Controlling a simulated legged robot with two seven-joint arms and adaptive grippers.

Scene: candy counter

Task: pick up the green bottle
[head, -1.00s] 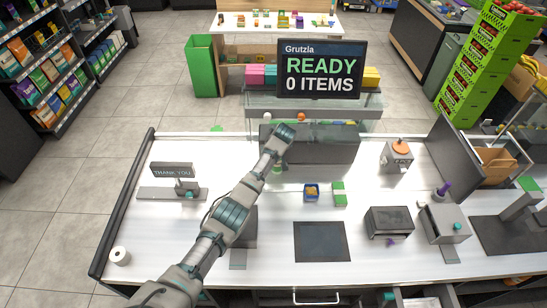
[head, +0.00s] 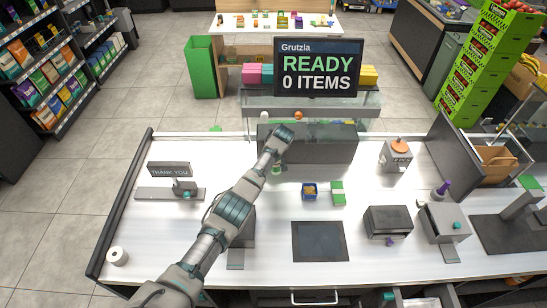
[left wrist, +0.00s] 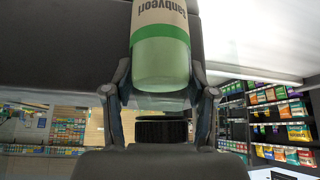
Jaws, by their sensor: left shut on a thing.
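I cannot tell whether the bottle touches the counter. My right gripper is not in view.
A dark panel (head: 325,145) stands just behind the bottle. A dark flat pad (head: 320,241) is nearer. A "THANK YOU" sign (head: 170,170) stands left. The white counter's left part is mostly clear.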

